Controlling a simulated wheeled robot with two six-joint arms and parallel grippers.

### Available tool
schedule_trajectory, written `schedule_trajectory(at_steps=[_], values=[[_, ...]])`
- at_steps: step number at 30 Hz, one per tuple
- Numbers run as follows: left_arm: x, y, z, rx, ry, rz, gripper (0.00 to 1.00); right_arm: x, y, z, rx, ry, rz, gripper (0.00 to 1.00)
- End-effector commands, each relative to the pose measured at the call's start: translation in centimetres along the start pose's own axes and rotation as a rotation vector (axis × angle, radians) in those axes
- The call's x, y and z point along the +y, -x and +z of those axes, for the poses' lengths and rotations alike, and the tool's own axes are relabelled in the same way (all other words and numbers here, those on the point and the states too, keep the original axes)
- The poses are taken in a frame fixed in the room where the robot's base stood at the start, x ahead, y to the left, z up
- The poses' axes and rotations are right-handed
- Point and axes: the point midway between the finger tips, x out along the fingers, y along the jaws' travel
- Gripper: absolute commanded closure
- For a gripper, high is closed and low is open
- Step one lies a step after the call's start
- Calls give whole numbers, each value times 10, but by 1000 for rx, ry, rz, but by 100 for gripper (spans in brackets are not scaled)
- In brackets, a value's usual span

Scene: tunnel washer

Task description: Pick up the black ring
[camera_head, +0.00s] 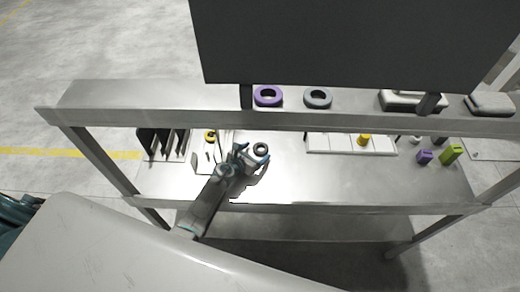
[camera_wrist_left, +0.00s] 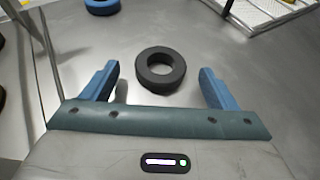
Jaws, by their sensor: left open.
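The black ring (camera_head: 255,149) lies flat on the metal worktop, just beyond my left gripper (camera_head: 253,155). In the left wrist view the black ring (camera_wrist_left: 160,87) sits centred between the two blue fingers and mostly ahead of their tips. A gap shows on both sides, and neither finger visibly touches it. The left gripper is open and empty, reaching in low over the worktop. My right gripper is not in view.
A blue ring (camera_wrist_left: 102,5) lies beyond the left finger. A dark slotted rack (camera_head: 150,142) stands left. A white tray (camera_head: 330,143) with a yellow cylinder (camera_head: 363,140) stands right. The upper shelf (camera_head: 210,105) holds a purple ring (camera_head: 268,103) and a grey ring (camera_head: 317,105).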

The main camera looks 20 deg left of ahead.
Motion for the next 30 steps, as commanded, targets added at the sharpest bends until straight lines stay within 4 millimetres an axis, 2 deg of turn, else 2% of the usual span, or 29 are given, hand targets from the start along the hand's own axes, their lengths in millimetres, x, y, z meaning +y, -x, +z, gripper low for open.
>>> schedule_trajectory(at_steps=[1,4,12,18,20,30], values=[[0,-8,-1,-1,2,0,19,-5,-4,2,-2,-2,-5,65],[0,-16,-1,-1,1,0,19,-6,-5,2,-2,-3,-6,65],[0,-18,0,0,0,0,19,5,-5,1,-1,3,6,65],[0,-18,0,0,0,0,59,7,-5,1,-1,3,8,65],[0,-18,0,0,0,0,67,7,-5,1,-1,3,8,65],[0,-17,2,0,0,0,68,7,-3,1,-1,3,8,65]])
